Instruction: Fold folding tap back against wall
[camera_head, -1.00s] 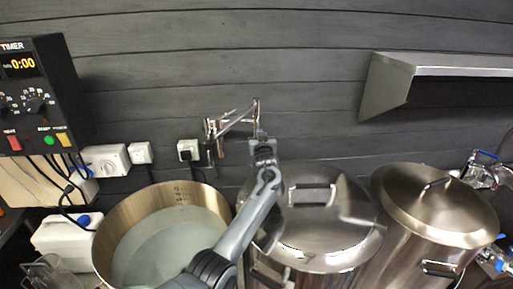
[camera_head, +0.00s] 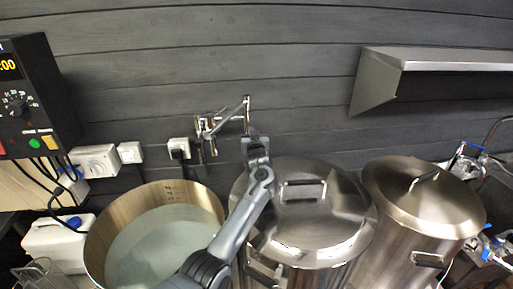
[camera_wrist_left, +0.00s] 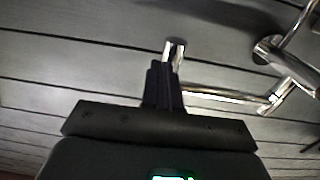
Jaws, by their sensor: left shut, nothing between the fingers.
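The folding tap (camera_head: 226,120) is a shiny chrome jointed pipe on the dark plank wall. Its wall fitting is at the left, and its arm slopes out to an upright end piece at the right. My left gripper (camera_head: 249,137) is just below that end piece. In the left wrist view the shut black fingers (camera_wrist_left: 163,70) are empty. They overlap the tap's chrome end (camera_wrist_left: 174,50), with the tap pipe (camera_wrist_left: 228,97) running right to the joint and wall mount. I cannot tell whether the fingers touch the tap. My right gripper is out of view.
An open steel pot of pale liquid (camera_head: 107,222) and a lidded steel pot (camera_head: 318,222) stand below the tap. Another lidded pot (camera_head: 425,205) is at the right. A steel shelf (camera_head: 375,82) juts from the wall. Sockets (camera_head: 97,160) and a timer box (camera_head: 38,100) are left.

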